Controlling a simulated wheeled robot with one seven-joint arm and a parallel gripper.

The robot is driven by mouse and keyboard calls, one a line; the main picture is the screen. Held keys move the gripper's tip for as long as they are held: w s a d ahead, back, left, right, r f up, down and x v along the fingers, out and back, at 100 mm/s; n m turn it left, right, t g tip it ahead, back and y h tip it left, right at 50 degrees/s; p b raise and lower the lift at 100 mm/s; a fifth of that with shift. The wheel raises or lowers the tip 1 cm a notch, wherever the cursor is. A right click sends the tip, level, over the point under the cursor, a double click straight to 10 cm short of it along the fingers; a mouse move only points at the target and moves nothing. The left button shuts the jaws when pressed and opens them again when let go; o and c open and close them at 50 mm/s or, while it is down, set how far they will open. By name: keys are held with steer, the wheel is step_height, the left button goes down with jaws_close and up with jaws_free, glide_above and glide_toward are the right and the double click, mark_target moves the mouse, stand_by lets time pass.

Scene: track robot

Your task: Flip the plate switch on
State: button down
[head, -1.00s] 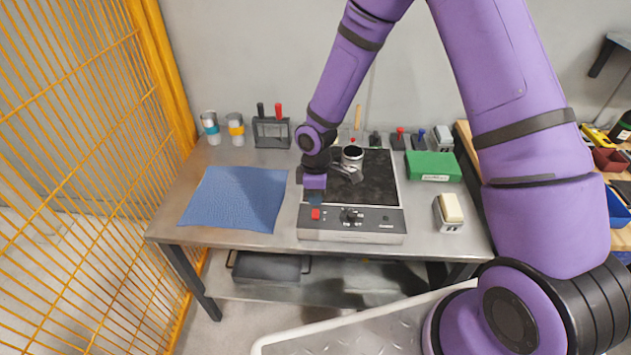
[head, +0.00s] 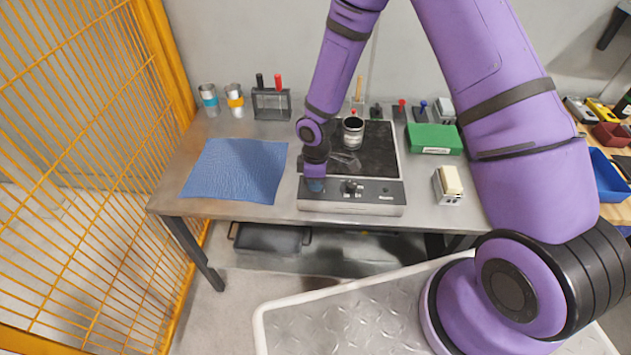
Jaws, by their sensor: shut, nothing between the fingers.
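The hot plate (head: 380,208) stands on the metal bench, with a black top and a grey front panel. A black knob (head: 351,187) sits mid-panel. The red plate switch, at the panel's left end, is hidden now behind my gripper. My gripper (head: 316,188) points down at that left end of the panel, its fingertips at or very close to the switch. I cannot tell whether they touch it or which way the switch is set. The gripper is shut and empty.
A metal can (head: 352,132) stands on the plate's black top. A blue cloth (head: 235,170) lies left of the plate. A green box (head: 434,138) and a cream-topped block (head: 448,186) stand to the right. A yellow mesh fence (head: 80,130) borders the left.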

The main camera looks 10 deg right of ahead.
steer(key=shift+w, duration=0.1)
steer(key=shift+w+d+r, duration=0.25)
steer(key=shift+w, duration=0.4)
steer(key=shift+r, duration=0.5)
step_height(320, 180, up, 13)
steer(key=s, duration=0.1)
steer(key=shift+s+a, duration=0.25)
steer(key=shift+s, duration=0.1)
